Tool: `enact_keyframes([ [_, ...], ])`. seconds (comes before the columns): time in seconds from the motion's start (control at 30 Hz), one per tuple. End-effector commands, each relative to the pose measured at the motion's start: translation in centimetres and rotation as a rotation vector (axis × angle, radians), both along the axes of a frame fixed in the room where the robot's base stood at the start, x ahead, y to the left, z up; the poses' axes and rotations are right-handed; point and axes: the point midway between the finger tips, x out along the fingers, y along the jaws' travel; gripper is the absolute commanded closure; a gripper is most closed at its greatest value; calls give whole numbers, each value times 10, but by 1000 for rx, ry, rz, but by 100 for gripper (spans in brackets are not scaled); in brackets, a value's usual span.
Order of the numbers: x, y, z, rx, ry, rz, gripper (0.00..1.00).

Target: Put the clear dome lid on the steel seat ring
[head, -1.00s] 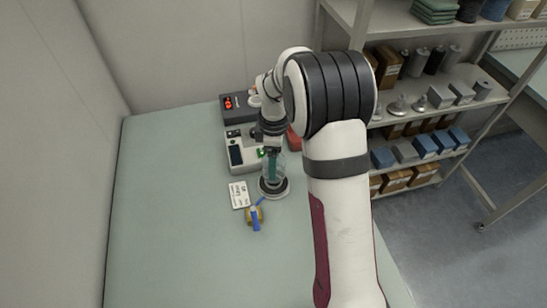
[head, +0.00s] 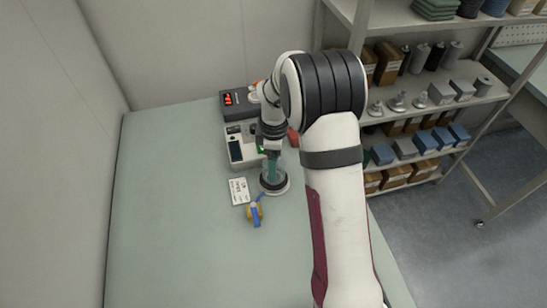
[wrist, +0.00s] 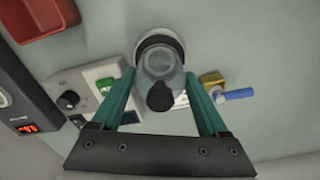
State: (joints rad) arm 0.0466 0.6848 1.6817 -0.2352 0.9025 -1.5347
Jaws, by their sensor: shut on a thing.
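The clear dome lid (wrist: 161,66) is a see-through dome with a black knob. My gripper (wrist: 160,72) has its two teal fingers on either side of it, shut on it; it also shows in the head view (head: 272,160). The steel seat ring (head: 283,189) stands on the table with a dark base, directly below the dome. In the wrist view the ring (wrist: 148,39) shows around the dome's far end. The dome looks upright and lies over the ring. I cannot tell whether its rim touches the ring all round.
A grey device (head: 237,151) and a dark box with a red display (head: 238,103) stand behind the ring. A white printed card (head: 239,192) and a yellow and blue item (head: 255,213) lie at the left. A red bin (wrist: 38,18) is nearby. The table's front left is clear.

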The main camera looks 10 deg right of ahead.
Motion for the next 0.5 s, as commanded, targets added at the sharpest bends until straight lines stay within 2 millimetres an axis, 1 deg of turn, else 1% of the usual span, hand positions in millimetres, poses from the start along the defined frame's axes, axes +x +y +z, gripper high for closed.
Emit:
enact_keyframes([
  [0.37, 0, 0, -1, 0, 0, 0, 78],
  [0.5, 0, 0, -6, 0, 1, 0, 78],
])
